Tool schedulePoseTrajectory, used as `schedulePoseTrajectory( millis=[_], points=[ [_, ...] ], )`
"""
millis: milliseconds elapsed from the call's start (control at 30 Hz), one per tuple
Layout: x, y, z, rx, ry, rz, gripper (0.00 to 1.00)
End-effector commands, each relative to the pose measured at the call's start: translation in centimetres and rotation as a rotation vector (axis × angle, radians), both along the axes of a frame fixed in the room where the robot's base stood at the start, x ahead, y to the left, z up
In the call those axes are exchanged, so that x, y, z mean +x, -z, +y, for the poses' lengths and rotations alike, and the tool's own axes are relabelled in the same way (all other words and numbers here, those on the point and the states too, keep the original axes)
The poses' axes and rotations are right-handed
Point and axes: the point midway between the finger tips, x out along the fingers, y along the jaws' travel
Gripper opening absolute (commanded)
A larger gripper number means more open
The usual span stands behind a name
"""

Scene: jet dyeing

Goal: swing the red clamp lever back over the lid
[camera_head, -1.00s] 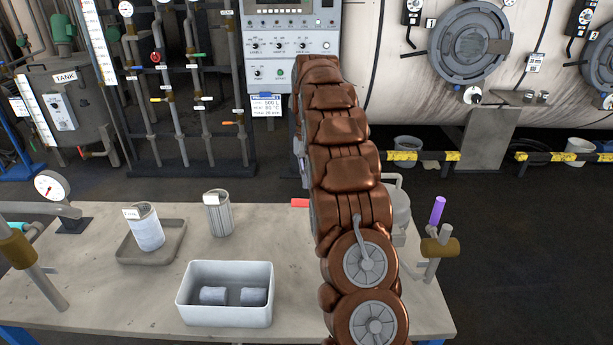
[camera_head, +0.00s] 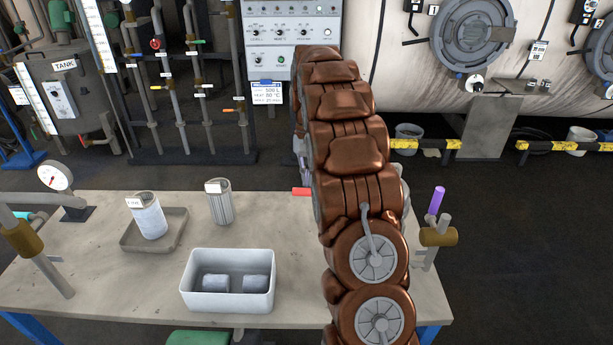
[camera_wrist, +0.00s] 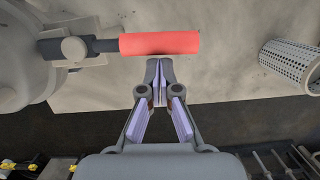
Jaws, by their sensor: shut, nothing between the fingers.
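The red clamp lever (camera_wrist: 160,43) lies across the top of the wrist view, with a dark rod and a grey pivot at its left end beside the grey rounded vessel (camera_wrist: 22,60). In the head view only the red tip of the lever (camera_head: 301,191) shows at the left edge of my arm. My gripper (camera_wrist: 160,62) is shut and empty, its fingertips right at the red grip's lower edge in the picture. I cannot tell whether they touch it.
A perforated cylinder (camera_wrist: 292,65) stands right of the lever; the head view shows it upright on the table (camera_head: 90,262). A tray (camera_head: 170,238) holds a wrapped cylinder (camera_head: 148,218). A white bin (camera_head: 228,302) holds two grey rolls. A purple-handled valve (camera_head: 437,201) is right of my arm.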

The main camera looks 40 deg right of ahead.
Motion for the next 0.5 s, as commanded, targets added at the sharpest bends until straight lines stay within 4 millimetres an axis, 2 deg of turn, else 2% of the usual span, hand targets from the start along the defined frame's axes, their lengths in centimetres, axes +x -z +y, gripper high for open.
schedulePoseTrajectory(
  millis=[267,500],
  points=[
    [-0.1,0.1,0.2,0.000,-0.001,-0.001,0.00],
    [-1.0,0.2,1.1,-0.001,0.000,-0.001,0.00]
  ],
)
